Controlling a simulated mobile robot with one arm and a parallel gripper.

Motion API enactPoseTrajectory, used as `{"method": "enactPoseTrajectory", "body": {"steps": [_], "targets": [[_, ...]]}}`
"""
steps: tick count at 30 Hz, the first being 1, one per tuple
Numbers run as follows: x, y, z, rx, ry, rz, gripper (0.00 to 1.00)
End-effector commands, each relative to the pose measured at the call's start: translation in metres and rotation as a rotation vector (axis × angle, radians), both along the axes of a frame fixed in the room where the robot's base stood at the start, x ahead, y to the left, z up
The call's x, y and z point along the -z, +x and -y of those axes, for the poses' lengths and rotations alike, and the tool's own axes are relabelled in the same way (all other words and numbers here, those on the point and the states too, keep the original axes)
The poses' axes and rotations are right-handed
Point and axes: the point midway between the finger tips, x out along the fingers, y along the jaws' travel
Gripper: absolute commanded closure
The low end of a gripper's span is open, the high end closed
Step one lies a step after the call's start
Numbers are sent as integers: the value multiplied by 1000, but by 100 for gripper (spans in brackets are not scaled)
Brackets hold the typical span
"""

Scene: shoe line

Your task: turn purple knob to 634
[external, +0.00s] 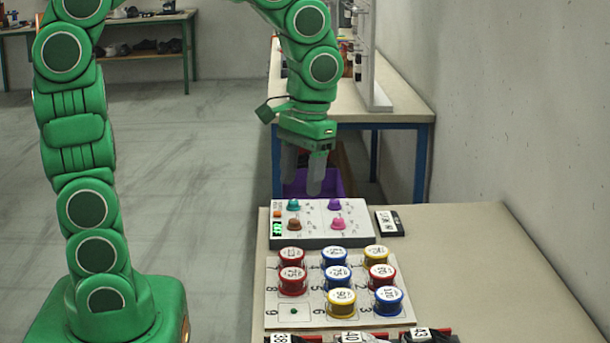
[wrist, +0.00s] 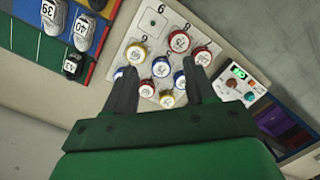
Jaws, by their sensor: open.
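The purple knob (external: 334,205) is at the upper right of a white control panel (external: 310,240) in the external view. A teal knob (external: 293,205), a brown knob (external: 294,224) and a pink knob (external: 338,224) share the panel. A green lit display (external: 277,229) is at its left; its digits are too small to read surely. My gripper (external: 302,176) is open and empty, above and behind the panel, apart from the knobs. In the wrist view, my gripper (wrist: 165,90) hides the purple knob; the display (wrist: 237,71) and teal knob (wrist: 250,96) show beside the right finger.
A white board (external: 320,310) with several red, blue and yellow round tins (external: 337,277) lies in front of the panel. A dark numbered box (external: 389,223) sits right of the panel. Numbered shoes (external: 420,336) stand at the near edge. A purple bin (external: 318,186) is behind.

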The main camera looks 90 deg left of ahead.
Motion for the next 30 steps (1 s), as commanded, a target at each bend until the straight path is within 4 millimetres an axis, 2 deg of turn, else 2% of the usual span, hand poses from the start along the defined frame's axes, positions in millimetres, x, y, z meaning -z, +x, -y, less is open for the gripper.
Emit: {"method": "enactPoseTrajectory", "body": {"steps": [6, 16, 24, 30], "targets": [[9, 39, -49, -199, 16, 3, 44], [30, 84, -133, -497, 40, 10, 44], [55, 107, -210, -743, 60, 15, 44], [77, 115, -269, -924, 75, 19, 44]]}}
